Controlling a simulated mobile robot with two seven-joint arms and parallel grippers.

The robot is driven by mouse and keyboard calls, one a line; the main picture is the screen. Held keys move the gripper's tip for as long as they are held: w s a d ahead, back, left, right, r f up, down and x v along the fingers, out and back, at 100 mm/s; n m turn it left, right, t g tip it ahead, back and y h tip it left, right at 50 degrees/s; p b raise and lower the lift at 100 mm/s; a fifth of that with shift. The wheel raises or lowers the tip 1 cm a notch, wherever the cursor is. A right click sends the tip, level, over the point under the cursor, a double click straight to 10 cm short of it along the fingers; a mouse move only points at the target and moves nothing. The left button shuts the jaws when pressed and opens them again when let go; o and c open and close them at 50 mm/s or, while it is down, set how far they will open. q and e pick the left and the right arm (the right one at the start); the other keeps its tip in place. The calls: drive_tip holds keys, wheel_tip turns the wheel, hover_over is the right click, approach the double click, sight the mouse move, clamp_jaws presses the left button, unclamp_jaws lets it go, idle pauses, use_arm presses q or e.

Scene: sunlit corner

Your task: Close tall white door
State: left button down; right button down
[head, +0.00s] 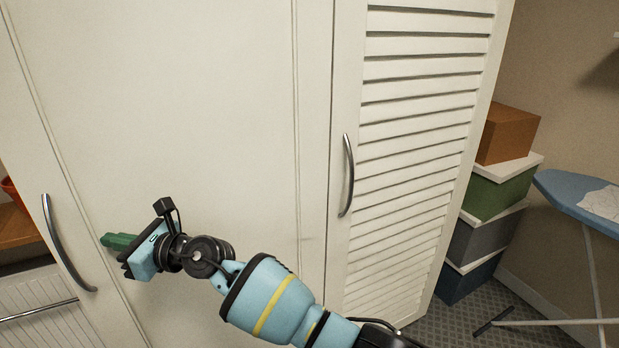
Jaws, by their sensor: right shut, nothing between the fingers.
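A tall white door (200,120) with a plain flat panel fills the left and middle of the head view. Its curved metal handle (66,243) is near its left edge. My right gripper (106,240) is in front of this panel, just right of the handle. Its green fingers are shut and empty, pointing left toward the handle. I cannot tell whether they touch the panel. A white louvered door (420,120) stands to the right, with its own curved handle (347,175). My left gripper is not in view.
Left of the plain door, a wooden shelf (14,226) and a white drawer front with a bar handle (38,310) show. Right of the louvered door, stacked boxes (497,190) stand by the wall, with a blue ironing board (566,195) beside them. Patterned floor (440,325) shows at lower right.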

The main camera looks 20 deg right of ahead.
drive_tip(key=shift+w+d+r, duration=0.15)
drive_tip(key=shift+w+r, duration=0.05)
drive_tip(key=shift+r, duration=0.1)
